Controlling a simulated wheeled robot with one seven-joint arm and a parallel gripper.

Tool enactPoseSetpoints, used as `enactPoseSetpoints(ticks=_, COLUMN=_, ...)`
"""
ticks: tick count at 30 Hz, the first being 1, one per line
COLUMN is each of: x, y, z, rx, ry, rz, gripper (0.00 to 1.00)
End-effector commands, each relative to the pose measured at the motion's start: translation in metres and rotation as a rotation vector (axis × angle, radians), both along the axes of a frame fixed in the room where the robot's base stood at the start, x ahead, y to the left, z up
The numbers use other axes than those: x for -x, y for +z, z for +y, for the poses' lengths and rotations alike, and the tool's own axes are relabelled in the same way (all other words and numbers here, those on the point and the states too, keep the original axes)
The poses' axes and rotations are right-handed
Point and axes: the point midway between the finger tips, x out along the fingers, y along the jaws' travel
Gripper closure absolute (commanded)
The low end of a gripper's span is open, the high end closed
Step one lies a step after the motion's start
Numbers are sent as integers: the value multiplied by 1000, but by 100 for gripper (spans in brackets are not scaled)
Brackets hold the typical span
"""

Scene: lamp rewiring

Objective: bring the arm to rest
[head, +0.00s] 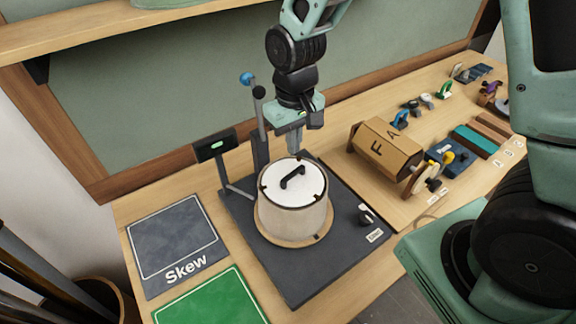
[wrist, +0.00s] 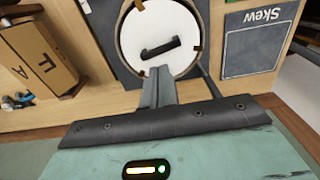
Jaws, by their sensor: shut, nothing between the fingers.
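My gripper (head: 294,145) points down just behind the round drum with the white lid (head: 307,181), above the dark base plate (head: 288,280). Its fingers are together with nothing between them. In the wrist view my gripper (wrist: 160,75) shows its closed fingers in front of the drum's white lid (wrist: 180,52) with its black handle. I cannot tell whether the fingertips touch the drum. My arm comes down from the top of the head view.
A dark Skew mat (head: 172,240) and a green mat (head: 215,300) lie empty at the front left.

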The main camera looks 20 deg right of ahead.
Motion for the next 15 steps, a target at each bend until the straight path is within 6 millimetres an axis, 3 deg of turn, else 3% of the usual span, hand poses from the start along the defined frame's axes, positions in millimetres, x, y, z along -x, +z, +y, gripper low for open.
enactPoseSetpoints(ticks=8, x=6, y=-3, z=5, rx=-7, ry=15, rz=0, gripper=100)
enactPoseSetpoints(ticks=11, x=23, y=-8, z=19, rx=-26, ry=56, rz=0, gripper=100)
enactPoseSetpoints(ticks=15, x=67, y=-16, z=44, rx=-58, ry=162, rz=0, gripper=100)
